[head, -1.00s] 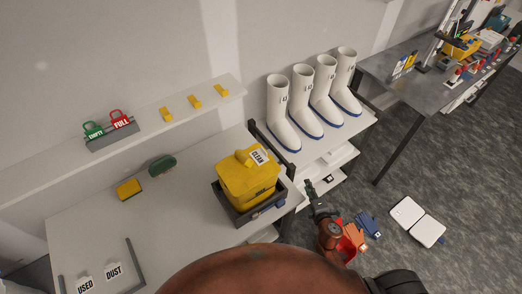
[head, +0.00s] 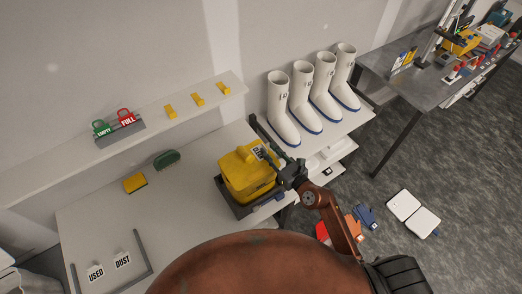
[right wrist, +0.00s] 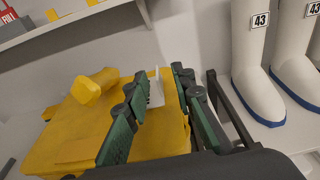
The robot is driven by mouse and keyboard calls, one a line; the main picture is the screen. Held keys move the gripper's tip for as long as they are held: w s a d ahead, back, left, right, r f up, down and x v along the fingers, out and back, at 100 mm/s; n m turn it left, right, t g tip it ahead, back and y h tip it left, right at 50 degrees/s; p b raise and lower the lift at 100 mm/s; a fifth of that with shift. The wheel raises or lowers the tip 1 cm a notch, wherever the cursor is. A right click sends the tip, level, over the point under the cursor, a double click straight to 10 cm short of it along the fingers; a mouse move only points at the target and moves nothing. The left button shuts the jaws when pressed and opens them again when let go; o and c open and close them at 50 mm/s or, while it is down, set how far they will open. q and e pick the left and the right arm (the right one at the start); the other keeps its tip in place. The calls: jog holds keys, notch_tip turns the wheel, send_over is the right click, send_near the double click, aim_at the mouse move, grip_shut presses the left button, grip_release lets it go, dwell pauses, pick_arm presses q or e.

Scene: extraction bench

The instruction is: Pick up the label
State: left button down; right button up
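A white label (head: 257,152), whose dark lettering is partly covered now, stands on top of the yellow box (head: 247,182) at the bench's right end. My right gripper (head: 267,150) is over the right part of the box, at the label. In the right wrist view the label (right wrist: 156,89) shows as a thin white plate, nearly edge-on, between the two green-and-black fingers (right wrist: 160,76). The fingers are apart, with a gap visible beside the label. My left gripper is not in view.
The yellow box sits in a dark tray (head: 233,207). White boots (head: 283,108) stand on the rack to the right. A shelf (head: 70,150) with the red FULL tag (head: 126,117) runs behind.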

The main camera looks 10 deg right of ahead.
aim_at(264, 146)
jog(key=x, duration=0.3)
jog(key=shift+w+a, duration=0.25)
jog(key=shift+a, duration=0.05)
jog(key=shift+c, duration=0.6)
grip_shut()
